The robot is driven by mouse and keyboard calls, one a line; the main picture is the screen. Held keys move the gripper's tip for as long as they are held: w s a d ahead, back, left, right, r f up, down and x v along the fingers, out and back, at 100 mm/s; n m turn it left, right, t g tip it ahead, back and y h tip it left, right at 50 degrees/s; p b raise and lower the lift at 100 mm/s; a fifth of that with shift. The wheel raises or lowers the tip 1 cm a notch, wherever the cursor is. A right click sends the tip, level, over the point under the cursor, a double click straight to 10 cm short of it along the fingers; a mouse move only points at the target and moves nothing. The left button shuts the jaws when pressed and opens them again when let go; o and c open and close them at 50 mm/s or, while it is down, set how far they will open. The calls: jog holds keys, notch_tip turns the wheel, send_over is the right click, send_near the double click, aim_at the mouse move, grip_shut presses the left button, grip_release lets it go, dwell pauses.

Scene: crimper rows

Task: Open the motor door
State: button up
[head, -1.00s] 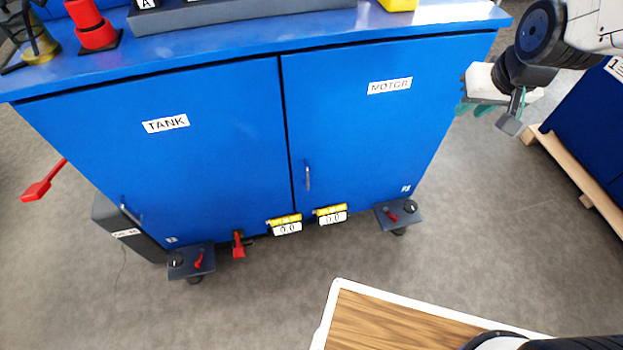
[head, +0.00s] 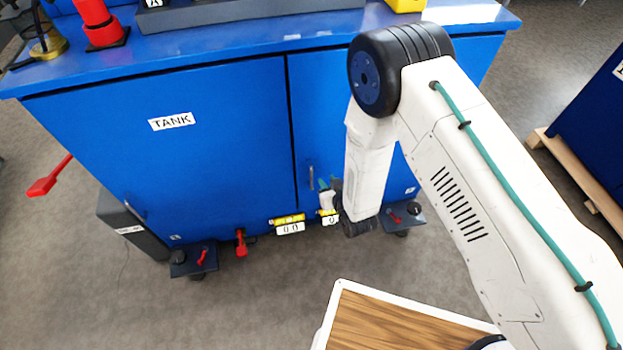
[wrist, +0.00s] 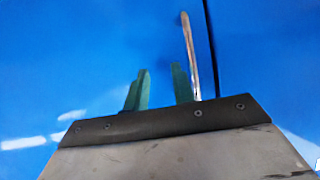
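The motor door (head: 320,110) is the right-hand blue cabinet door; its seam with the tank door is a thin dark line, with no visible opening. My arm hides much of it, including its label. Its vertical metal handle (head: 311,178) is near the seam, low on the door. My gripper (head: 329,184) is close to the right of the handle in the head view. In the wrist view my gripper (wrist: 159,82) has its two green fingers apart with nothing between them. The handle (wrist: 188,50) shows just right of the right finger, outside the gap; contact cannot be told.
The tank door (head: 190,160) is at the left. Yellow-and-white displays (head: 289,225) and a red lever (head: 241,243) are along the cabinet's bottom edge. A wood-topped surface (head: 390,325) is in front. Open grey floor lies between it and the cabinet.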

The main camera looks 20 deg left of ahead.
aim_at(312, 181)
jog(key=s+a+f+n+t+y, duration=0.1)
jog(key=s+t+y, duration=0.2)
jog(key=s+y, duration=0.15)
jog(key=x, duration=0.7)
jog(key=shift+f, duration=0.15)
grip_shut()
